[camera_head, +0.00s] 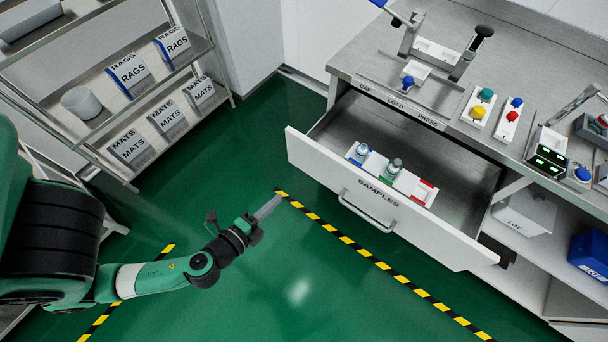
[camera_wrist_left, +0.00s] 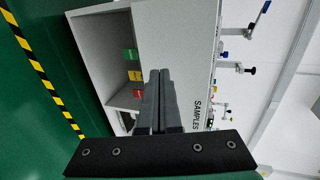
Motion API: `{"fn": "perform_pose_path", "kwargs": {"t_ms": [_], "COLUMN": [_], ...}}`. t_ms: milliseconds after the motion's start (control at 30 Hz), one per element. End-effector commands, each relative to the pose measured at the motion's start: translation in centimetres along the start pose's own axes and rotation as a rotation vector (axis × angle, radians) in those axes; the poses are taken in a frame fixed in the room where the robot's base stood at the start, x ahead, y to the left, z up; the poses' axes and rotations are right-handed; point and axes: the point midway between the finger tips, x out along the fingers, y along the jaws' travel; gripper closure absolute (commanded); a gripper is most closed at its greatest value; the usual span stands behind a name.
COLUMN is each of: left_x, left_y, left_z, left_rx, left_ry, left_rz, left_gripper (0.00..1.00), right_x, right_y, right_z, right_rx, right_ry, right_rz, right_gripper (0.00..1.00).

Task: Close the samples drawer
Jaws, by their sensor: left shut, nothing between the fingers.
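The samples drawer (camera_head: 345,213) is pulled out of the steel bench, with a white front labelled SAMPLES and a bar handle (camera_head: 366,211). Inside it a white rack (camera_head: 401,181) holds capped vials and a red-marked part. My left gripper (camera_head: 272,203) is shut and empty, in front of the drawer and left of its handle, apart from it. In the left wrist view its fingers (camera_wrist_left: 158,80) are together, and the drawer front (camera_wrist_left: 190,40) shows behind them. My right gripper is not in view.
Shelving with rags and mats boxes (camera_head: 130,75) stands at the left. A blue box (camera_head: 590,255) sits on the lower right shelf. Green floor with a striped line (camera_head: 345,240) lies clear before the drawer.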

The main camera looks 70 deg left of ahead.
Motion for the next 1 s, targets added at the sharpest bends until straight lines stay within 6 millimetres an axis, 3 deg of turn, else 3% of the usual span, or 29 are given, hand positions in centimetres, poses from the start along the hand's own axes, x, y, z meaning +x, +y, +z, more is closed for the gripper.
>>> {"fn": "perform_pose_path", "kwargs": {"t_ms": [233, 467, 800, 1000], "left_x": [0.2, 2.4, 9.7, 12.7], "left_y": [0.1, 0.0, -0.1, -0.9], "left_z": [0.2, 0.3, 0.2, 0.1], "left_rx": [0.003, -0.002, 0.0, 0.0], "left_ry": [-0.004, -0.01, -0.004, -0.001], "left_rz": [0.007, 0.005, 0.002, 0.004], "left_gripper": [1.0, 1.0, 1.0, 1.0], "right_x": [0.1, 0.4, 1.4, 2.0], "right_y": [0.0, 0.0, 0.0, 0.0], "right_z": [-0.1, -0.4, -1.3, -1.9], "right_rx": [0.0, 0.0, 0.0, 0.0], "right_ry": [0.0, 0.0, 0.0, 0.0], "right_rz": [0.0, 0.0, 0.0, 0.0], "right_gripper": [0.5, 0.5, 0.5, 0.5]}}
